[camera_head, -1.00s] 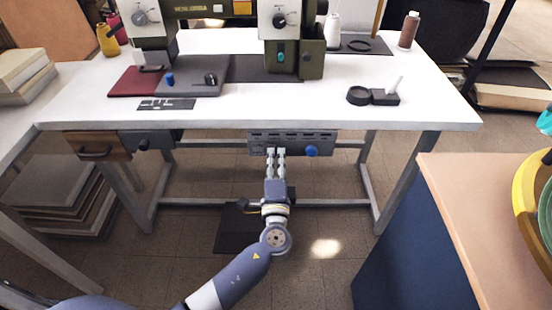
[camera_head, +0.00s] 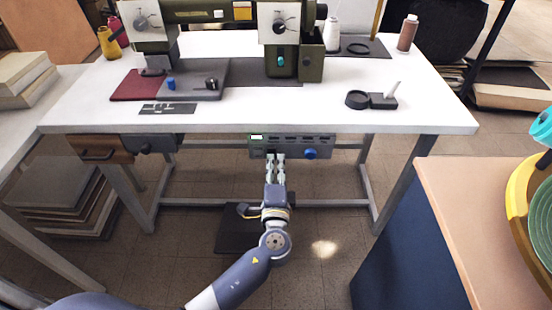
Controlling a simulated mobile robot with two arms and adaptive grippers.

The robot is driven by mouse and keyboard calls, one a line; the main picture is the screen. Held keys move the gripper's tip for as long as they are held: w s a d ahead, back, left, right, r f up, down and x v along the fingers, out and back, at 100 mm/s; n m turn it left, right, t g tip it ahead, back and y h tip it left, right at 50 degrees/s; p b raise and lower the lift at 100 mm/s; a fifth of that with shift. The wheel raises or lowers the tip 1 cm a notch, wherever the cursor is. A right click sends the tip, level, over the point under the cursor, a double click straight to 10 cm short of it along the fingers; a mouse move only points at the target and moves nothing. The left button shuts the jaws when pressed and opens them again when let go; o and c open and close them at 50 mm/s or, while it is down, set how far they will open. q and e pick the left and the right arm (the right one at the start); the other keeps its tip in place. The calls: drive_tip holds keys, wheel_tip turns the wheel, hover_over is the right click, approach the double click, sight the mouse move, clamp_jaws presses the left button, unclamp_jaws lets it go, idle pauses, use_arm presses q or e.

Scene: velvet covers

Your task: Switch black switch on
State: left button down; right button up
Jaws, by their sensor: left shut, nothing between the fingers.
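A grey control box (camera_head: 291,142) hangs under the front edge of the white sewing table. It has a row of small controls, a blue knob (camera_head: 310,154) at its right and a small bright display (camera_head: 257,138) at its left. My left gripper (camera_head: 275,157) points at the lower front of this box, left of the blue knob. Its fingers are shut with nothing between them. I cannot make out the black switch; it is too small or hidden by the fingers. I cannot tell whether the fingertips touch the box. My right gripper is not in view.
The white table (camera_head: 340,112) carries a green sewing machine (camera_head: 206,12), thread spools and a black tray with a stick. A wooden drawer (camera_head: 97,150) hangs at the left. A dark pedal (camera_head: 238,230) lies on the floor. A blue cabinet (camera_head: 400,250) stands at the right.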

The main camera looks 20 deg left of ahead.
use_arm(q)
drive_tip(key=v, duration=1)
drive_tip(key=shift+s, duration=0.25)
drive_tip(key=shift+d, duration=0.1)
